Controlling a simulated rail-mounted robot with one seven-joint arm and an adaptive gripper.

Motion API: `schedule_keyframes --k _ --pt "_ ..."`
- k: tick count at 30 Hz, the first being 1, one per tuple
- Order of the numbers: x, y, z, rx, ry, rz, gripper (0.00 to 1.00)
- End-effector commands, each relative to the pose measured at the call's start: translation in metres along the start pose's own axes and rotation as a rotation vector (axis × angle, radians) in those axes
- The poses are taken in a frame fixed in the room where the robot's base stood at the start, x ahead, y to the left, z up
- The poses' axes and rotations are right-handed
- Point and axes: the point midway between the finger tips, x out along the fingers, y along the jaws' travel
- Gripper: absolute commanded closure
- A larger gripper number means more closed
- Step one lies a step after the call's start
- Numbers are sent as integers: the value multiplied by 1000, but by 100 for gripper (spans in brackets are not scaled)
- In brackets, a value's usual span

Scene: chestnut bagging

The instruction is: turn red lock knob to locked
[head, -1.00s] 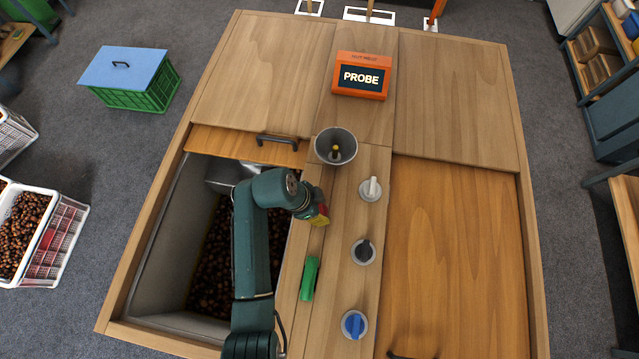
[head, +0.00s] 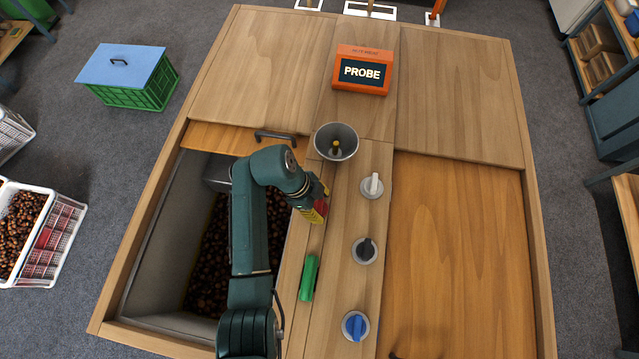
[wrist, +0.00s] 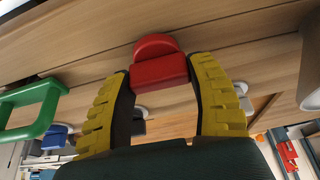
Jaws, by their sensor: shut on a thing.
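The red lock knob (wrist: 160,64) shows in the wrist view between my two yellow fingers, a rounded red base with a raised grip bar. My gripper (wrist: 162,75) is shut on it, with a fingertip against each side of the bar. In the head view my gripper (head: 315,210) is at the wooden strip along the open bin's right edge. Only a small patch of red shows there between the fingers. The knob's marks and its exact turn angle cannot be made out.
A green handle (head: 309,278) lies nearer on the same strip. White (head: 372,186), black (head: 365,250) and blue (head: 355,326) knobs line the panel to the right. A grey cup (head: 336,142) stands behind. The orange display (head: 362,71) reads PROBE. An open chestnut bin lies left.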

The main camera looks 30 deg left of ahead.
Motion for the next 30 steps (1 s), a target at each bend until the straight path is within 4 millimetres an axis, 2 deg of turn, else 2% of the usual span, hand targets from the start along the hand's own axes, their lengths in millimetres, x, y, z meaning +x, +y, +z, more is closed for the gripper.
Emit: schedule_keyframes --k 6,7,11,22,26,30 --pt "0 0 0 3 0 0 77" --pt "0 0 0 3 0 0 39" --pt "0 0 0 2 0 0 14" --pt "-5 0 0 0 0 -2 13" --pt "-27 -1 0 0 -2 -5 13" --pt "-65 -1 0 0 -2 -6 13"
